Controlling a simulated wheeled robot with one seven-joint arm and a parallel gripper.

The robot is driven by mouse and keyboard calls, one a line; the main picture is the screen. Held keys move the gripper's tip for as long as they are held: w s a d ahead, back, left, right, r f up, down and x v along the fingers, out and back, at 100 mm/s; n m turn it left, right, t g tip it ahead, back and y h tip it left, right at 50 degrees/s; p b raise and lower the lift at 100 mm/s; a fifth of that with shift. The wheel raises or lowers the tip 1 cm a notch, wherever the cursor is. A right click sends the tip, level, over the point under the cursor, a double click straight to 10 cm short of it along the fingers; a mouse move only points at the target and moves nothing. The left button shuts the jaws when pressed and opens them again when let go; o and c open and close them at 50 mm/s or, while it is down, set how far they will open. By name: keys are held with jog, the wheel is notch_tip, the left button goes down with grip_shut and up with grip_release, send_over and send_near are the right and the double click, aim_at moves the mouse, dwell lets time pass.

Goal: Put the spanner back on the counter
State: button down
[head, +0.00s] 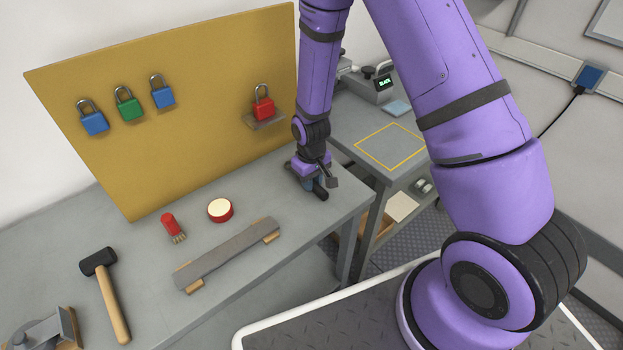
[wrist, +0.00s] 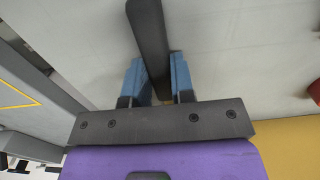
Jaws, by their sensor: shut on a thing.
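My gripper (head: 312,184) points down at the right end of the grey counter (head: 262,190), close to its surface. Its blue fingers in the wrist view (wrist: 157,82) are shut on the spanner (wrist: 150,35), a dark grey bar running up between them. In the head view the dark end of the spanner (head: 321,193) shows beside the fingers, low over the counter near its right edge. The rest of the spanner is hidden by the gripper. I cannot tell whether it touches the counter.
A yellow board (head: 200,90) with several padlocks stands behind the counter. A grey bar (head: 228,254), a red round tin (head: 220,210), a small red item (head: 170,226) and a hammer (head: 105,295) lie to the left. A lower bench (head: 385,150) with a yellow outline stands right, past a gap.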

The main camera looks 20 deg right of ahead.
jog(key=shift+f, duration=0.15)
jog(key=c, duration=0.9)
grip_release()
